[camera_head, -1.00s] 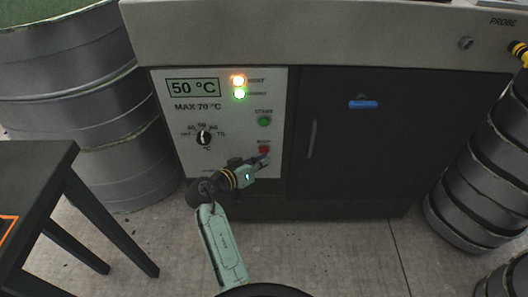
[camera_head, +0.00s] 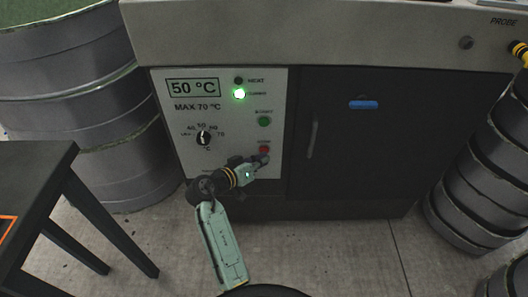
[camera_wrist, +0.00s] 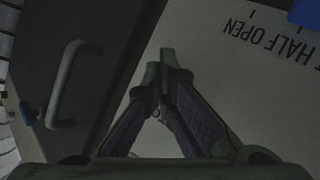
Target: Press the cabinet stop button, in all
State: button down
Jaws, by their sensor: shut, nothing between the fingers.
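The red stop button (camera_head: 264,149) is on the white control panel (camera_head: 179,115) of the cabinet, below the green start button (camera_head: 264,121). My gripper (camera_head: 263,160) is shut and empty, its tips just below the red button in the head view. I cannot tell whether they touch the button or panel. In the wrist view the shut fingertips (camera_wrist: 164,78) meet in front of a pale surface, and no button shows there. The display (camera_head: 193,87) reads 50 °C.
A dark cabinet door (camera_head: 375,135) with a handle (camera_head: 312,138) is right of the panel. A dark table (camera_head: 40,160) stands at left. Grey drums (camera_head: 90,100) stand behind it, and more drums (camera_head: 485,185) at right. Floor before the door is clear.

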dwell(0.4)
jog(key=shift+s, duration=0.8)
jog(key=s+p, duration=0.1)
jog(key=s, duration=0.4)
dwell(0.8)
